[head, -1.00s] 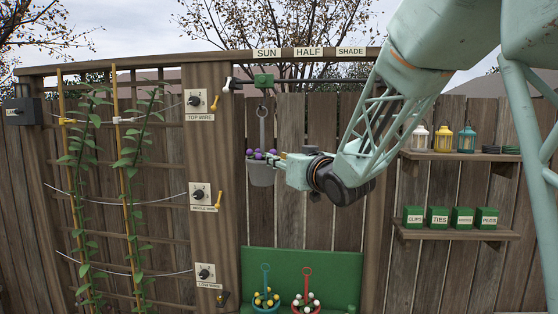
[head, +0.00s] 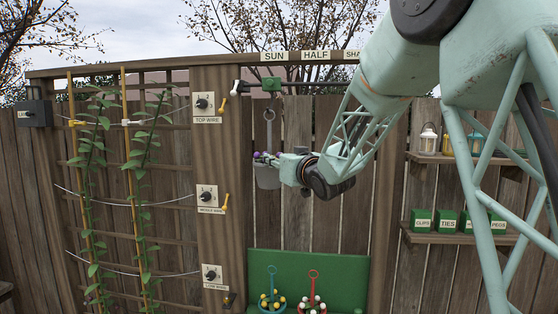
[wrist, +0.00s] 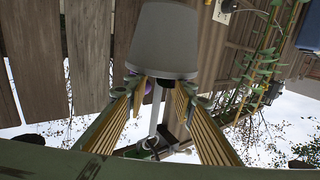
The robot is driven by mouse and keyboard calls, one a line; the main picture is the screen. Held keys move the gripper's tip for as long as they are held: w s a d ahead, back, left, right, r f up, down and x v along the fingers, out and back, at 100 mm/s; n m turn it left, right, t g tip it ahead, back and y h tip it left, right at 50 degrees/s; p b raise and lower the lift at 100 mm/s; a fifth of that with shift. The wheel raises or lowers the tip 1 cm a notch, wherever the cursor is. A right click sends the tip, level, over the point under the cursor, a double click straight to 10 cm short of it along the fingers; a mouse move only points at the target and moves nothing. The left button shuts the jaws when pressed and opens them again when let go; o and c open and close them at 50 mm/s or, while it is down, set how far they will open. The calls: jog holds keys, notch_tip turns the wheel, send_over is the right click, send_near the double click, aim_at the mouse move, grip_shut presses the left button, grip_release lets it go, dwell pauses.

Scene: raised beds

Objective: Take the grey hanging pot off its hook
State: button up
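The grey hanging pot (head: 267,178) with purple blooms (head: 258,155) hangs upright by its long grey hanger (head: 269,132) below the green block (head: 271,85) under the SUN label. My gripper (head: 277,161) reaches in from the right at the height of the pot's rim. In the wrist view, which is upside down, the pot (wrist: 164,40) is just beyond my gripper (wrist: 160,92). The fingers are apart, with the hanger (wrist: 155,115) between them and gaps on both sides. Whether a finger touches the rim is hard to tell.
A wooden post (head: 221,150) with dials and yellow levers stands left of the pot, and a plant trellis (head: 120,190) is further left. Below are a green panel (head: 330,265) and two pots with round blooms. Shelves (head: 440,238) with lanterns and green boxes are at right.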

jog(key=shift+p+x, duration=0.3)
jog(key=shift+x, duration=2.25)
jog(key=shift+c, duration=0.3)
grip_shut()
jog(key=shift+o, duration=0.5)
grip_release()
jog(key=shift+s, duration=0.1)
jog(key=v, duration=1.2)
jog(key=shift+d+f, duration=0.1)
